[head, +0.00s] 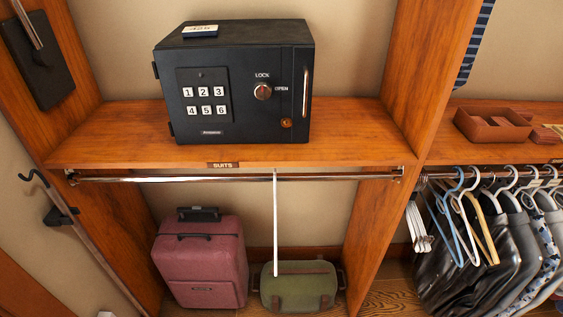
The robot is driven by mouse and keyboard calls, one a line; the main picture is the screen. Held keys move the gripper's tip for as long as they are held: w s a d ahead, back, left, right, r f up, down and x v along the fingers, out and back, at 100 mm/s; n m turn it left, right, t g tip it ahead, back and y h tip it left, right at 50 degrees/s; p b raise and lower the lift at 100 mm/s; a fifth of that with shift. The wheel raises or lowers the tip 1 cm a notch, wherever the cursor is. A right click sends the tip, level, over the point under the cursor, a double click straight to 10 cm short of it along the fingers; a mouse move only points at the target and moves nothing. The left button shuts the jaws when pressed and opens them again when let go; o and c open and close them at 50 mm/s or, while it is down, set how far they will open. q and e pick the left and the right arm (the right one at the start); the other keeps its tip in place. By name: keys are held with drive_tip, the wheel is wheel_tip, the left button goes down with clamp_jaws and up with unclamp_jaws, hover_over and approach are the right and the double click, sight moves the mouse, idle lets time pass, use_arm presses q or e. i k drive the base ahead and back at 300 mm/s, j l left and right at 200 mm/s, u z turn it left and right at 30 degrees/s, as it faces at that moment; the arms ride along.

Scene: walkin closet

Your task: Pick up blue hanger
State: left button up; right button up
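The blue hanger (452,234) is light blue and hangs by its hook from the metal rod on the right side of the head view. It looks empty. It is near the left end of the row, with a white hanger (466,230) and a yellowish wooden hanger (487,238) close on its right. Neither of my grippers shows in this view.
Several dark garments (510,250) hang right of the hangers. A wooden upright (383,215) divides the bays. The left rod (150,179) has a thin white vertical piece below it. A black safe (240,85), pink suitcase (203,265) and green bag (300,285) stand left.

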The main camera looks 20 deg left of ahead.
sight(461, 265)
drive_tip(key=i+l+u, duration=0.25)
drive_tip(key=l, duration=1.65)
drive_tip(key=l+u, duration=0.3)
drive_tip(key=l, duration=1.55)
